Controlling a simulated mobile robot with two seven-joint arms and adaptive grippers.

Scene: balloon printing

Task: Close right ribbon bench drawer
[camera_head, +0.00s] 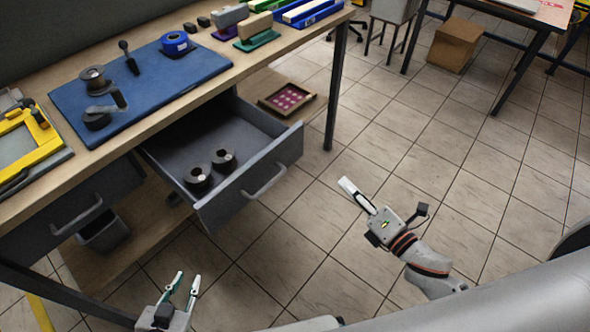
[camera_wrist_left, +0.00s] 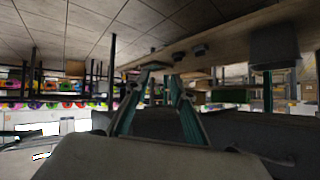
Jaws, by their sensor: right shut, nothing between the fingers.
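The right ribbon bench drawer (camera_head: 252,182) is pulled well out from under the wooden workbench (camera_head: 170,105) in the head view. It is grey with a bar handle (camera_head: 265,182) on its front. Two dark ribbon rolls (camera_head: 210,168) stand inside it. My right gripper (camera_head: 347,187) is shut and empty, to the right of the drawer front and apart from it. My left gripper (camera_head: 185,277) is open and empty, low in front of the bench. Its fingers also show in the left wrist view (camera_wrist_left: 163,72).
The left drawer (camera_head: 75,215) is closed, with a small grey bin (camera_head: 103,232) below it. A blue mat (camera_head: 145,85) with tools lies on the bench. A tray (camera_head: 286,99) sits on the lower shelf. A bench leg (camera_head: 334,100) stands right of the drawer.

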